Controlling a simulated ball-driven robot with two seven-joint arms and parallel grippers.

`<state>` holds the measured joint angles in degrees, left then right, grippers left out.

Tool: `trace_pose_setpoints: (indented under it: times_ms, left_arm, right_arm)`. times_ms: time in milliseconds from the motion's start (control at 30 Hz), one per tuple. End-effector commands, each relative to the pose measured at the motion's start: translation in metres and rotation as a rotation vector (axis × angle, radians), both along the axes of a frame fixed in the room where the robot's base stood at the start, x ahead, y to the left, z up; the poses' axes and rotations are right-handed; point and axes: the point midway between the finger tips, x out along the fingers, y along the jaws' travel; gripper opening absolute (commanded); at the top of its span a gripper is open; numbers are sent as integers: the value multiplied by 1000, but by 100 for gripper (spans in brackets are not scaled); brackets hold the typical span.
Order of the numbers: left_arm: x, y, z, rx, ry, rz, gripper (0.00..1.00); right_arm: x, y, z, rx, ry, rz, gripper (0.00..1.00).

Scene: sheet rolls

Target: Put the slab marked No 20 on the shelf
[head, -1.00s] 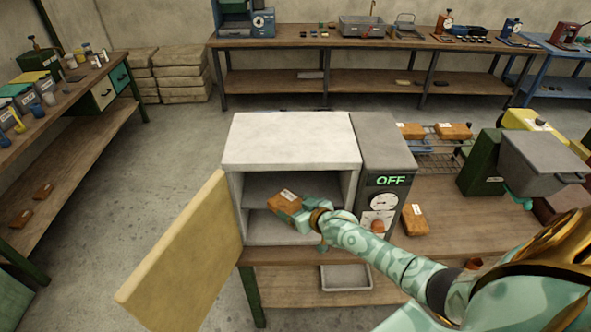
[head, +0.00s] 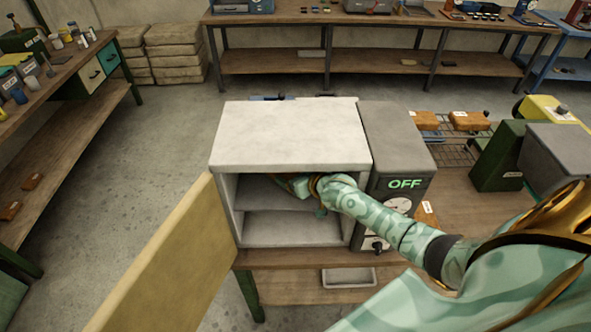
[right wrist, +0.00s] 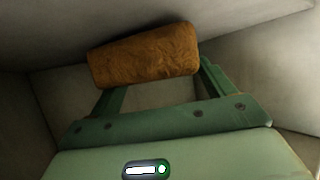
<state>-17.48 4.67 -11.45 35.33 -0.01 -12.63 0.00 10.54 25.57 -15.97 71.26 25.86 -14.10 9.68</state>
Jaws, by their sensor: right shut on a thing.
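A brown-orange slab (right wrist: 145,56) lies across my right gripper's fingers in the right wrist view. Its marking does not show there. My right gripper (head: 290,185) is shut on it and reaches into the open white cabinet (head: 228,218). In the head view the slab is mostly hidden by the gripper and the cabinet's top. Inside is a grey shelf (head: 256,195), and the gripper is in the space above it. Whether the slab touches the shelf I cannot tell. My left gripper is not in view.
The cabinet's yellowish door (head: 165,265) stands open at the left. A control box reading OFF (head: 404,184) adjoins the right side. Another slab (head: 427,212) lies beside it, and two slabs (head: 425,120) (head: 468,121) rest on a wire rack. The space below the shelf looks empty.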

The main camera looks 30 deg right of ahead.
Motion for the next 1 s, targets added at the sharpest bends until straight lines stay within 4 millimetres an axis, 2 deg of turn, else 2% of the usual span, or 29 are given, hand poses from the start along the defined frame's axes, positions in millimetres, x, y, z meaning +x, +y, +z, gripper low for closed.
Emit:
trace_pose_setpoints:
  times_ms: [100,200,500,533,600,867,1000]
  left_arm:
    - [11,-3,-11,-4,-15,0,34]
    - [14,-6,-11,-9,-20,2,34]
    - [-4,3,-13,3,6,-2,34]
    - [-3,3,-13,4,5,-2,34]
    - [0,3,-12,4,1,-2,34]
    - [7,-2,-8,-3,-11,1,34]
    - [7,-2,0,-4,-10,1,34]
  right_arm:
    - [1,0,-7,1,-2,1,46]
    - [1,0,-7,0,0,1,46]
    - [2,0,-9,1,-1,1,46]
    - [1,0,-10,-1,2,1,87]
    - [1,0,-9,-1,2,1,100]
    - [0,0,-4,-1,1,1,100]
    - [-21,-2,5,-1,3,3,100]
